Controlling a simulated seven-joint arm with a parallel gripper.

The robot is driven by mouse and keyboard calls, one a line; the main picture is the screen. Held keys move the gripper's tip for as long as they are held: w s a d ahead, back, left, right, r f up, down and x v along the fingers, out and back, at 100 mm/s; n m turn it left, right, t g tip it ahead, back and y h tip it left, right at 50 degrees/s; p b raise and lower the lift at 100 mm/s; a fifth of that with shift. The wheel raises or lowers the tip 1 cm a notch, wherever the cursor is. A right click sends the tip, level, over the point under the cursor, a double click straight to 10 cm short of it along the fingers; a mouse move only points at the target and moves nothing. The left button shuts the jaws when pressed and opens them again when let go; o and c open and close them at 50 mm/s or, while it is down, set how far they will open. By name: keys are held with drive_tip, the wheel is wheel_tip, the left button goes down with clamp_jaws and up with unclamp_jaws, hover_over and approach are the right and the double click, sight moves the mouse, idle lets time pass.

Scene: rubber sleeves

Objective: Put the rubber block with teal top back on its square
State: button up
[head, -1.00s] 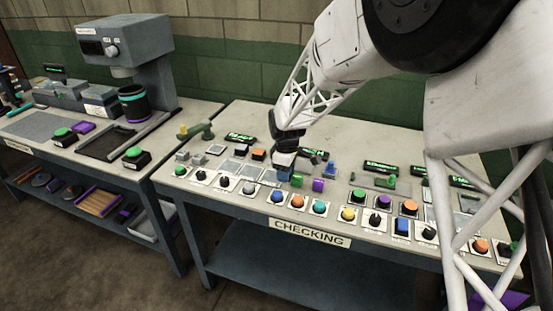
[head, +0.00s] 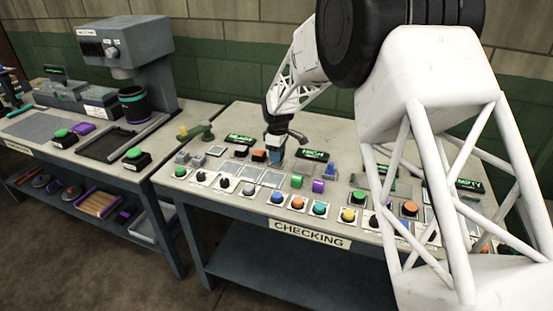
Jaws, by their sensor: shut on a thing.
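My gripper (head: 276,142) is over the middle of the checking table, near its row of display signs. It is shut on a small blue-grey block (head: 276,156), partly hidden by the fingers. Its top is covered, so I cannot tell whether it is teal. Pale grey square plates (head: 272,178) lie just in front of the gripper, towards the buttons. I cannot tell which square belongs to the block, nor whether the block touches the table.
A dark block with an orange top (head: 258,156) stands just left of the gripper. A green block (head: 297,181) and a purple block (head: 318,187) stand to the right. Several round buttons (head: 298,203) line the front edge. My arm hides the table's right part.

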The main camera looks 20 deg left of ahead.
sight(276, 164)
drive_tip(key=shift+w+a+f, duration=0.1)
drive_tip(key=shift+w+a, duration=0.35)
drive_tip(key=shift+w, duration=0.25)
drive_tip(key=shift+f, duration=1.7)
drive_tip(key=shift+f, duration=0.2)
drive_tip(key=o, duration=0.9)
drive_tip(key=shift+r, duration=0.2)
wheel_tip(276, 164, up, 12)
drive_tip(key=shift+f, duration=0.1)
